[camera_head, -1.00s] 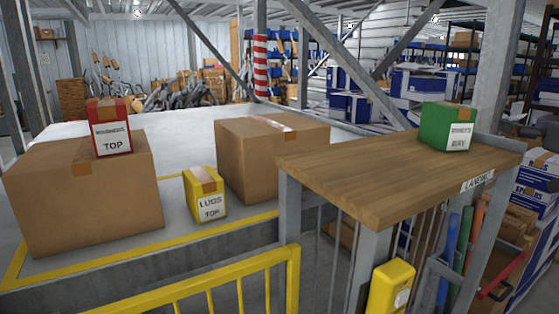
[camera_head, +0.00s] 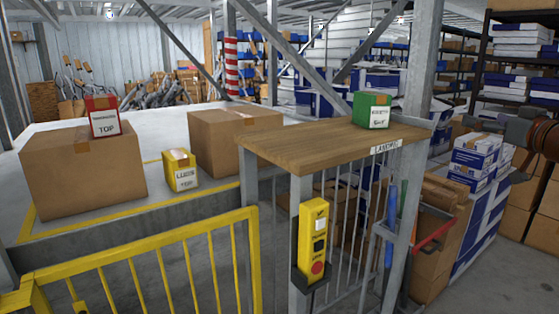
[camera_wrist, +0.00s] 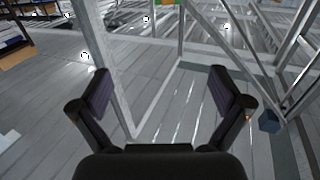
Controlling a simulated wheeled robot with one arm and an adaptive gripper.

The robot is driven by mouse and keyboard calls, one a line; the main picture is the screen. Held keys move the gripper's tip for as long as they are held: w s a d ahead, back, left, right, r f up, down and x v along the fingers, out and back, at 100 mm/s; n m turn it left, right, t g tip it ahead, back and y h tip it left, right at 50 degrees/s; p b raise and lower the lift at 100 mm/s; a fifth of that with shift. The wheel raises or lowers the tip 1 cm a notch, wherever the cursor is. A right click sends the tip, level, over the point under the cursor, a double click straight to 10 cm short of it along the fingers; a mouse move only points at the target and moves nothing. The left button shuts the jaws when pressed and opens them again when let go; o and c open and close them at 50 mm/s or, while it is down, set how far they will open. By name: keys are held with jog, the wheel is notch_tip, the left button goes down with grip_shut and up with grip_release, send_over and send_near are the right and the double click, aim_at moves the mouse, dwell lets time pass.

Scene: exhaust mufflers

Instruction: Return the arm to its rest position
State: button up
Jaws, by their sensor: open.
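My gripper (camera_wrist: 160,92) shows in the wrist view with its two dark fingers spread wide apart and nothing between them. Behind the fingers are grey ribbed panels and metal beams, with no object close to the jaws. In the head view a green box (camera_head: 371,110) stands on the wooden landing top (camera_head: 300,146). A red box (camera_head: 102,118) sits on a large cardboard box (camera_head: 80,178) at the left. A yellow box (camera_head: 180,170) stands on the pale platform beside another cardboard box (camera_head: 228,142).
A yellow railing (camera_head: 140,258) crosses the front left. A yellow control box (camera_head: 314,240) hangs on the landing's post. Stacked white and blue boxes (camera_head: 478,155) and shelves stand at the right. Grey floor (camera_head: 480,285) is bare at the lower right.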

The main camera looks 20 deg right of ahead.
jog(key=w+a+f+n+g+y, duration=0.2)
jog(key=w+a+y, duration=0.15)
jog(key=a, duration=0.85)
jog(key=w+a+f+n+g+y, duration=0.25)
jog(key=w+a, duration=0.25)
jog(key=a, duration=0.6)
jog(key=s+a+f+g+y, duration=0.1)
jog(key=a+f+g, duration=0.15)
jog(key=a, duration=0.35)
jog(key=s+a+f+g, duration=0.1)
jog(key=a+f, duration=0.3)
jog(key=a, duration=0.2)
jog(key=s+a+f+g+y, duration=0.1)
jog(key=s+a+f, duration=0.15)
jog(key=a, duration=0.35)
jog(key=s+a+f+g+h, duration=0.1)
jog(key=s+a+f+g, duration=0.25)
jog(key=s+f, duration=0.3)
jog(key=s+a+f+g+h, duration=0.1)
jog(key=s+a+f+g, duration=0.2)
jog(key=s+a+f, duration=0.3)
jog(key=s+d+f+m+g+h, duration=0.1)
jog(key=s+d+f+g+h, duration=0.1)
jog(key=s+f, duration=0.3)
jog(key=s+d+f+m+g+h, duration=0.2)
jog(key=s+f, duration=0.4)
jog(key=s, duration=0.4)
jog(key=shift+d+f+p, duration=0.15)
jog(key=shift+d+p, duration=0.25)
